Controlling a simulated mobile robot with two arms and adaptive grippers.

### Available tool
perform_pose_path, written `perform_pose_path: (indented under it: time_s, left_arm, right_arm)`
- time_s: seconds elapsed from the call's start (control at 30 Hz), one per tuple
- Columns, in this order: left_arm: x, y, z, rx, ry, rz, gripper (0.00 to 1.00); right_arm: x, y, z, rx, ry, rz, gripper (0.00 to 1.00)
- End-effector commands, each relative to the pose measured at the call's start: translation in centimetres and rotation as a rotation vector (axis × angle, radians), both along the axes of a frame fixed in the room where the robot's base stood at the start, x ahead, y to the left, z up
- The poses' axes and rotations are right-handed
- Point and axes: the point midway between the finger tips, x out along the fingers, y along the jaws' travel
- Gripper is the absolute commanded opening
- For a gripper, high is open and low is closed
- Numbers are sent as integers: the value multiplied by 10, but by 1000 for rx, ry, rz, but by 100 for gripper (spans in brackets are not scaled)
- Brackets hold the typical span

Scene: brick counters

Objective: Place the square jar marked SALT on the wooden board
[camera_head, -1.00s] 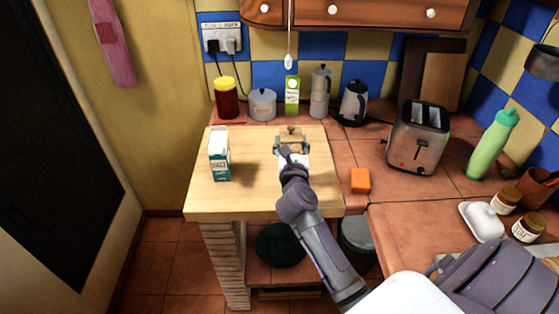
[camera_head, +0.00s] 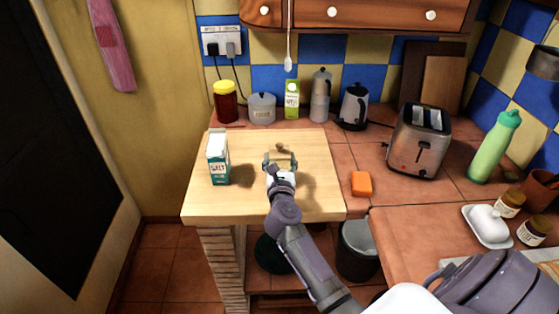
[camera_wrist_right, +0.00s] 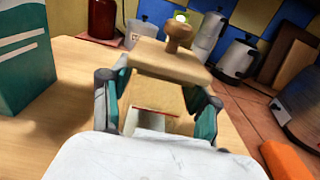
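A square jar with a pale wooden lid and round knob (camera_head: 283,158) is between the fingers of my right gripper (camera_head: 281,165). The wrist view shows its lid (camera_wrist_right: 165,60) and a finger on each side of its body, shut on it. I cannot read a label on it. The jar is over the pale wooden board (camera_head: 325,205); whether its base touches the board is hidden. A green and white carton (camera_head: 218,160), its lettering seeming to read SALT, stands upright on the board to the left. My left gripper is not in view.
Behind the board stand a red jar with yellow lid (camera_head: 226,102), a grey pot (camera_head: 262,108), a green carton (camera_head: 292,100), a moka pot (camera_head: 320,97) and a kettle (camera_head: 354,106). An orange block (camera_head: 361,184) and a toaster (camera_head: 418,142) are right. The board's front left is clear.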

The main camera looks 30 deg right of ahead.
Motion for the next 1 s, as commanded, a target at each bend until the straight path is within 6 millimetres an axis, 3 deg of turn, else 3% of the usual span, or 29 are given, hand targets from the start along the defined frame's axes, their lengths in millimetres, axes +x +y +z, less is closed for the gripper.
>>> perform_pose_path:
  time_s: [0.03,0.13,0.53,1.0]
  left_arm:
    - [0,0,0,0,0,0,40]
    - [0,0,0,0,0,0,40]
    - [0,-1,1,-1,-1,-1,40]
    - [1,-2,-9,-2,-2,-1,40]
  right_arm:
    - [0,0,0,1,1,0,70]
    - [0,0,0,1,1,0,85]
    - [-4,3,1,2,3,0,85]
    - [-81,50,-1,3,3,-1,85]
